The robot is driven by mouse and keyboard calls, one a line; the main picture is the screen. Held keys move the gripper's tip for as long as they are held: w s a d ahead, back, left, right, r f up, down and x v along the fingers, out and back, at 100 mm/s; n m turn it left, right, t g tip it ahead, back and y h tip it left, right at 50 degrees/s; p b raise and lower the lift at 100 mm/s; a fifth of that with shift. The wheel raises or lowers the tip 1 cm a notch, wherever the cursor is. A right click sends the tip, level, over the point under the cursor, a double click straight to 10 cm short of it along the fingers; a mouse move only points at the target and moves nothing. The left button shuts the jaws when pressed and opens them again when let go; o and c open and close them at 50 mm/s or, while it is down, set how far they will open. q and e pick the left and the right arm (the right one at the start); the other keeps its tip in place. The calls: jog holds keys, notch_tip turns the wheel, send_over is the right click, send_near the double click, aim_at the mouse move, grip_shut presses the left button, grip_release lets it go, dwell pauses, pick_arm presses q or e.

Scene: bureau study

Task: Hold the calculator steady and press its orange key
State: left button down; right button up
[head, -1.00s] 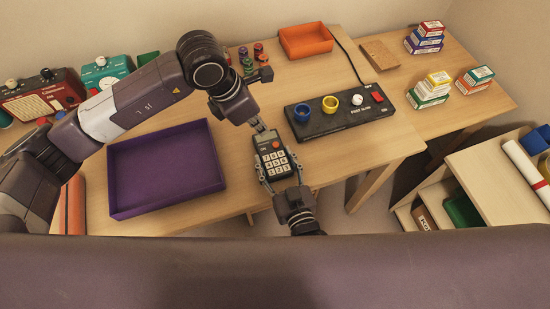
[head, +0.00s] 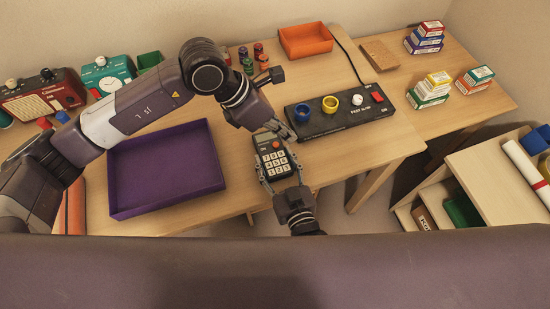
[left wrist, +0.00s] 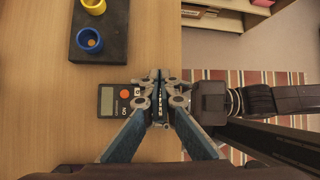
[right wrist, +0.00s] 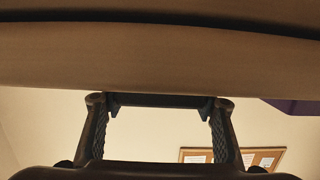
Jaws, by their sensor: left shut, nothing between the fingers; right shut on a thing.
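The calculator (head: 264,141) is dark with pale number keys and a grey display, and also shows in the left wrist view (left wrist: 107,100). Its orange key (left wrist: 124,93) is uncovered beside the display. My right gripper (head: 283,184) is shut on the calculator's near end, a finger along each side. In the right wrist view, a dark edge (right wrist: 160,100) spans its fingertips. My left gripper (head: 290,137) is shut and empty, close to the calculator's upper right corner. In the left wrist view its fingertips (left wrist: 158,76) are right of the orange key. Contact cannot be told.
A black panel (head: 352,126) with blue and yellow rings, a white knob and a red switch lies just right of my left gripper. A purple tray (head: 118,212) is on the left. An orange bin (head: 305,42) and stacked small boxes (head: 424,42) are farther back.

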pick_arm(q)
jog(key=s+d+r+n+g+h, duration=0.1)
jog(key=s+d+r+h, duration=0.2)
jog(key=d+r+h, duration=0.3)
jog(key=s+d+r+n+g+h, duration=0.1)
jog(key=s+d+r+h, duration=0.2)
jog(key=d+r, duration=0.45)
jog(key=w+a+r+n+t+h, duration=0.2)
jog(key=w+r+n+t, duration=0.3)
jog(key=r+n, duration=0.2)
jog(key=w+a+r+n+t+h, duration=0.25)
jog(key=w+r+n+t, duration=0.2)
jog(key=r+n, duration=0.25)
jog(key=w+a+f+n+t+y, duration=0.4)
jog(key=w+n+t+y, duration=0.2)
jog(key=n, duration=0.3)
jog(key=n+g+y, duration=0.7)
jog(key=n+y, duration=0.1)
jog(key=y, duration=0.1)
send_over(276, 151)
notch_tip(276, 151, down, 25)
jog(key=shift+f, duration=4.25)
